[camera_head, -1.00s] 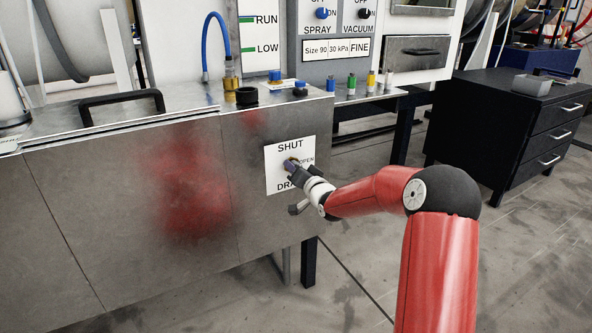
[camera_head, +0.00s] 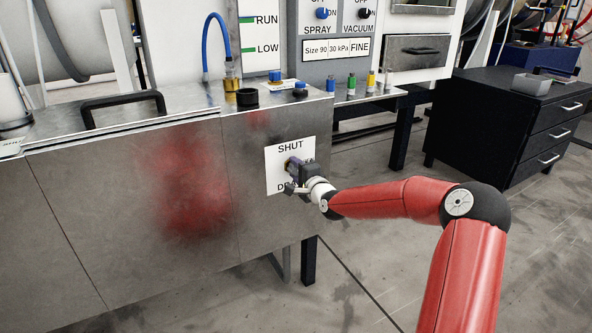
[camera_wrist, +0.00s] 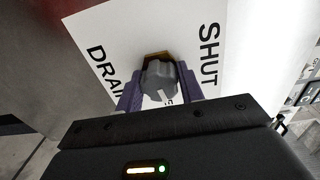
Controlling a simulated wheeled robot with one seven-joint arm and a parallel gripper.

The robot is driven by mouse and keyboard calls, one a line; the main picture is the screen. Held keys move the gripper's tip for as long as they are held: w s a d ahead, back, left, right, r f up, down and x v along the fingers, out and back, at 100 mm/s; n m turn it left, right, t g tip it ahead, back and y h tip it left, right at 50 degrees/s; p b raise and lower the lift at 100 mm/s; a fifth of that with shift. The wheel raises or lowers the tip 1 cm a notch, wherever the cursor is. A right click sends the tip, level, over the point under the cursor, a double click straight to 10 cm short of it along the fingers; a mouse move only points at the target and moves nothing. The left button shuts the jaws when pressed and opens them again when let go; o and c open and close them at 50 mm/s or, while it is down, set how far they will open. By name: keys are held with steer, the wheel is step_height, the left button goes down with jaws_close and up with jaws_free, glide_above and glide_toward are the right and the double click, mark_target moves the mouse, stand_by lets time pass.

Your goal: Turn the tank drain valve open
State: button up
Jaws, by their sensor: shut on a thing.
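The drain valve is on the front of the grey metal tank (camera_head: 120,200), on a white label plate (camera_head: 279,158) reading SHUT at the top and DRAIN at the bottom, partly covered. My gripper (camera_head: 293,166) is at the plate and hides most of the valve in the head view. In the wrist view the grey valve knob (camera_wrist: 158,80) sits between the two purple fingers of my gripper (camera_wrist: 160,90), which are shut on it. A bit of a brass-coloured part shows behind the knob. The plate appears turned sideways in the wrist view. The word OPEN is hidden in the head view.
A control panel (camera_head: 338,48) stands behind. A black drawer cabinet (camera_head: 510,120) is at right. The floor between is clear.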

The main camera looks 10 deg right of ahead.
steer(key=shift+d+m, duration=0.1)
steer(key=shift+m, duration=0.6)
steer(key=o, duration=1)
steer(key=v, duration=0.7)
steer(key=shift+s+d+b, duration=0.1)
steer(key=shift+s+b, duration=0.25)
